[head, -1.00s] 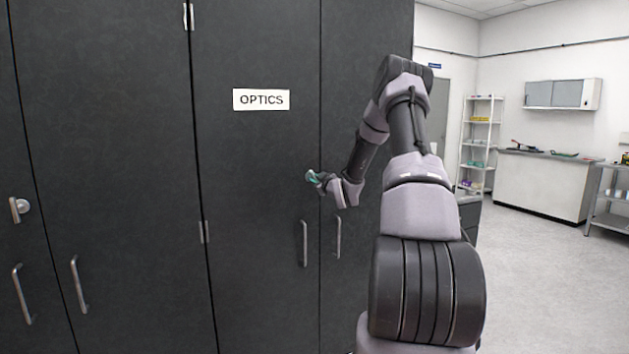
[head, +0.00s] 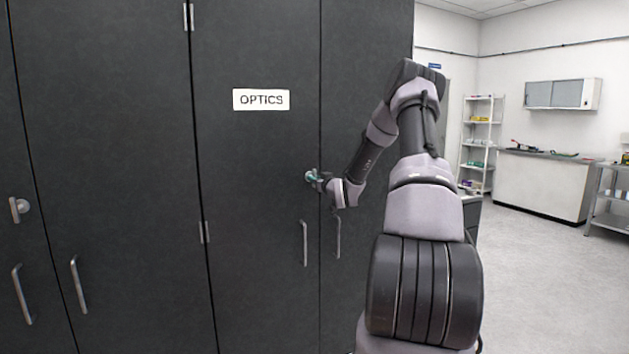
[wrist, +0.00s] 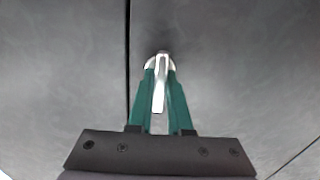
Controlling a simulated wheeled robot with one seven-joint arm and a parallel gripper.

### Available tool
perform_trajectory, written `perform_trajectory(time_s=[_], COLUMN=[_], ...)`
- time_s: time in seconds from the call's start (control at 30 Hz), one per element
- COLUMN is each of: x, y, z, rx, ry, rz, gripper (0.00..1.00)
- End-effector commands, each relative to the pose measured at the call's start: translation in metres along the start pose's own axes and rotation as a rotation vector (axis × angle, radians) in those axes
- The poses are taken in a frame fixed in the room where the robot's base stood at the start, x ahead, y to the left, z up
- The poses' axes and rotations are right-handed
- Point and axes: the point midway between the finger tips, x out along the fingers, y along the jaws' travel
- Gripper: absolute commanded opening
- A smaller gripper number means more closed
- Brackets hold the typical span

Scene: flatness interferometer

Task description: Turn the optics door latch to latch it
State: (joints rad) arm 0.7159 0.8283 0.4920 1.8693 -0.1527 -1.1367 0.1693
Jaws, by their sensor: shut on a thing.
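The optics door (head: 258,190) is a tall dark cabinet door with an "OPTICS" sign (head: 261,100); it looks closed, level with the door beside it. Its latch (wrist: 160,85) is a pale metal lever on a round base, near the door's edge. In the wrist view the lever sits between the green fingers of my gripper (wrist: 161,100), which are shut on it. The lever points down in that view, toward the gripper body. In the head view my gripper (head: 317,178) is at the latch, which it mostly hides, so the lever's angle there is unclear.
Below the latch are two vertical bar handles, one on the optics door (head: 304,243) and one on the neighbouring door (head: 338,237). Another latch (head: 18,209) is on a door at far left. Open floor (head: 540,270) lies to the right, before a counter (head: 540,185).

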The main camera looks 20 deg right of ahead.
Motion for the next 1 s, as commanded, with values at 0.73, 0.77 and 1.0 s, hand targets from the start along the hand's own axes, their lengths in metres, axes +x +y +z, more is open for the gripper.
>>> perform_trajectory(time_s=[0.73,0.77,1.0], x=[-0.002,-0.004,-0.043], y=[0.000,0.001,0.002], z=[0.001,0.001,0.001], rx=[0.000,0.000,0.000], ry=[-0.001,-0.002,-0.004], rz=[0.000,0.001,0.003], gripper=[0.46,0.46,0.46])
